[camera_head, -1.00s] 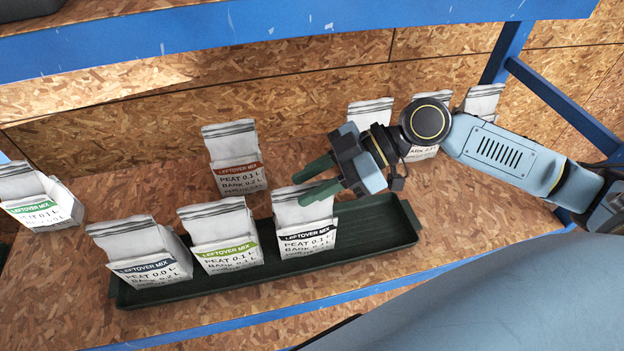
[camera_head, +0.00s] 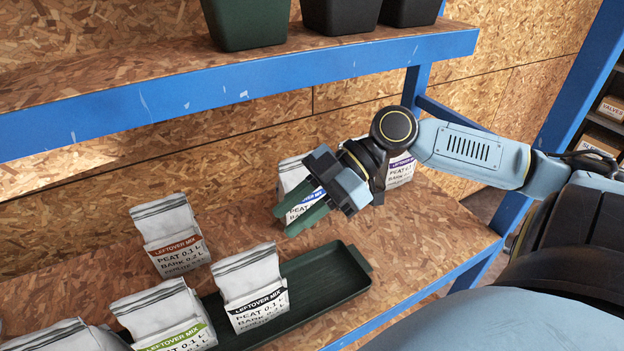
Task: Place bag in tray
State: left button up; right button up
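My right gripper (camera_head: 282,222) reaches in from the right with its two green fingers apart and nothing seen between them. A white bag with a blue label (camera_head: 298,190) stands on the shelf just behind the fingers, partly hidden by them. I cannot tell whether they touch. A bag with a purple label (camera_head: 402,170) stands to its right, partly behind my wrist. The dark green tray (camera_head: 335,282) lies in front. It holds a black-label bag (camera_head: 252,287), a green-label bag (camera_head: 165,318) and another bag (camera_head: 65,338) cut off at the lower left. The tray's right end is empty.
A blue-edged upper shelf (camera_head: 240,85) with dark pots (camera_head: 247,22) overhangs the back. A blue post (camera_head: 570,110) stands at the right. Bare board lies between the tray and my gripper.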

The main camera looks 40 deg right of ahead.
jog(key=shift+v, duration=1.65)
